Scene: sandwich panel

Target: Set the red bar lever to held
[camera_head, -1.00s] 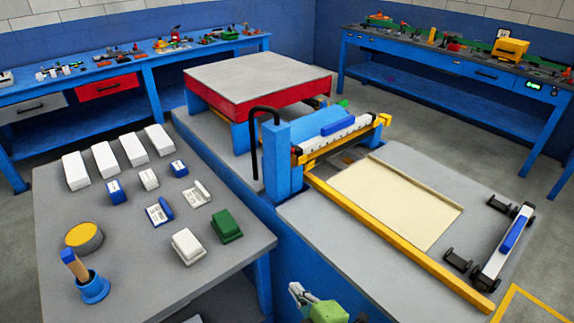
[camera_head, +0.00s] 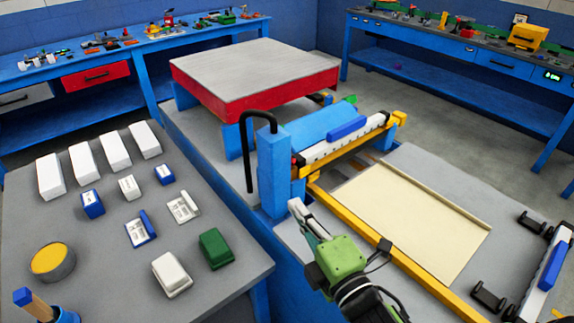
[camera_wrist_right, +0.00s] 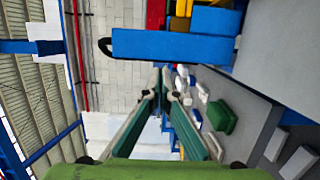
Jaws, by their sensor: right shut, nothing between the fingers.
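I cannot surely make out the red bar lever. A small red part (camera_head: 299,161) shows at the near left end of the white bar (camera_head: 340,141) on the press, beside a blue post (camera_head: 273,172). My right gripper (camera_head: 296,207) is shut and empty, just in front of the post's lower part and apart from the red part as far as I can see. In the right wrist view its fingers (camera_wrist_right: 162,72) meet at the tips, with the blue post (camera_wrist_right: 175,47) above them. My left gripper is not in view.
A yellow rail (camera_head: 385,258) runs along the bed, beside a cream sheet (camera_head: 415,215). A black bent tube (camera_head: 246,150) rises by the post. A grey table (camera_head: 85,215) with white blocks stands left. A red-sided platform (camera_head: 275,95) is behind.

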